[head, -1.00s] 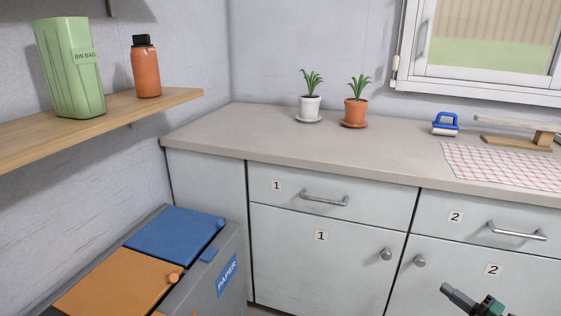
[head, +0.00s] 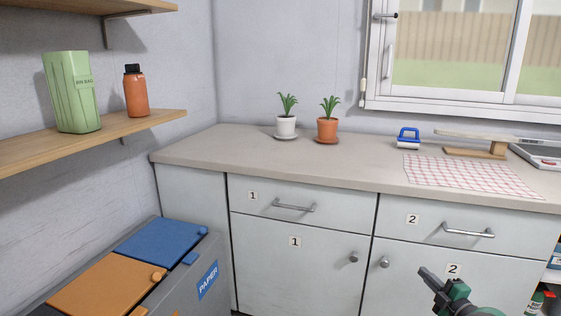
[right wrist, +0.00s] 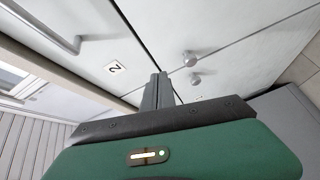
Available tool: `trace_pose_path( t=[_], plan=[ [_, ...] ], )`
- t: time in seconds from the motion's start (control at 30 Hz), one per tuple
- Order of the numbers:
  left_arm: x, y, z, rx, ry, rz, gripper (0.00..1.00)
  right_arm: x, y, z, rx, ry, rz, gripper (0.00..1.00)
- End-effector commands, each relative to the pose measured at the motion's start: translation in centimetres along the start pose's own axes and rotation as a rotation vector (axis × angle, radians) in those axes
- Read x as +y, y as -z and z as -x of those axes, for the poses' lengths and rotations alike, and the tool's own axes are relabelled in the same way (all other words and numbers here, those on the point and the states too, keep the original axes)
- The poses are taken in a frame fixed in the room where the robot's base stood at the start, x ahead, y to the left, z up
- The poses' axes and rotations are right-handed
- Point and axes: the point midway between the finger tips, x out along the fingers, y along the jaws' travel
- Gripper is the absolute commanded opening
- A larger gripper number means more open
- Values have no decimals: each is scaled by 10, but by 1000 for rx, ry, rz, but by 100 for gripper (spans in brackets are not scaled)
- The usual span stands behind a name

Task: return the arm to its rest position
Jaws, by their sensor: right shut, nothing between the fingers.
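My right gripper (head: 430,279) shows at the lower right of the head view, in front of cabinet door 2 (head: 418,295). It is shut and empty, with its fingers pointing up and to the left. In the right wrist view the closed fingers (right wrist: 158,88) stand out past my green gripper body, with the cabinet fronts and knobs (right wrist: 193,70) beyond them. My left gripper is not in view.
A counter (head: 330,167) carries two potted plants (head: 327,120), a blue-handled item (head: 408,139) and a checked cloth (head: 470,175). Drawer 2's handle (head: 468,232) juts out above my right gripper. A bin with a paper label (head: 208,280) stands at the lower left.

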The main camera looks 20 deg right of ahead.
Motion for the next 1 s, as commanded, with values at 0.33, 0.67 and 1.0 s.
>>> trace_pose_path(
  t=[0.33,0.67,1.0],
  plan=[
    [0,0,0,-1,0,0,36,-46,169,-33,-436,232,-650,0],
    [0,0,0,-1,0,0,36,-160,344,118,-810,694,-1004,0],
    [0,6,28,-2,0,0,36,-171,415,244,-1040,947,-1041,0]
  ],
)
